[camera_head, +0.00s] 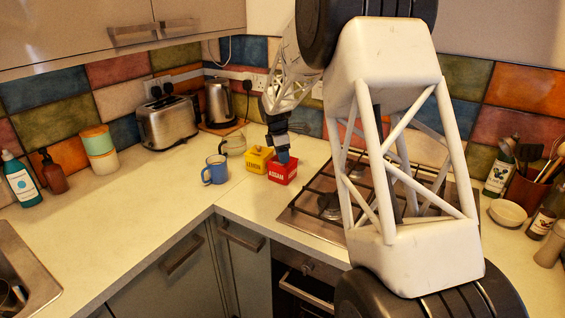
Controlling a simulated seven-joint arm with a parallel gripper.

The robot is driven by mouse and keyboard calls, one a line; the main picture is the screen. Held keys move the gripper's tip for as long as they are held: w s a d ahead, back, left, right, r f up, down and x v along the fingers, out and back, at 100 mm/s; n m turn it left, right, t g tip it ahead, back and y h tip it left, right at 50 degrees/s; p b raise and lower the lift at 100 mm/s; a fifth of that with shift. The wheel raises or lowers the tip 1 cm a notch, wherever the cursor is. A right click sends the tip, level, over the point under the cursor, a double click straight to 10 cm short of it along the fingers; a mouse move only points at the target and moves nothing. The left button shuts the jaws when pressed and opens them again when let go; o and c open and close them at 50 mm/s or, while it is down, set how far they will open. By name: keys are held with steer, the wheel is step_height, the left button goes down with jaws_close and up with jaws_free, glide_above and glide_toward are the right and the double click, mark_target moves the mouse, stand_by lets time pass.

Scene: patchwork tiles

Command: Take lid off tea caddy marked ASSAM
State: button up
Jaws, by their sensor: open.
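The red tea caddy marked ASSAM (281,175) stands on the worktop corner, near the hob's left edge. A yellow caddy (256,164) stands close beside it on the left; its lettering is small and looks like LEMON.
A toaster (168,121) and kettle (219,103) are behind. The gas hob (310,210) lies right, under my arm. The left worktop's front is clear.

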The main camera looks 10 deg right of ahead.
stand_by(0.3)
jaws_close()
steer(key=shift+r, duration=0.1)
steer(key=shift+r, duration=0.7)
step_height(320, 180, up, 2)
steer(key=s+a+r, duration=0.1)
steer(key=s, duration=1.5)
steer(key=shift+r, duration=0.2)
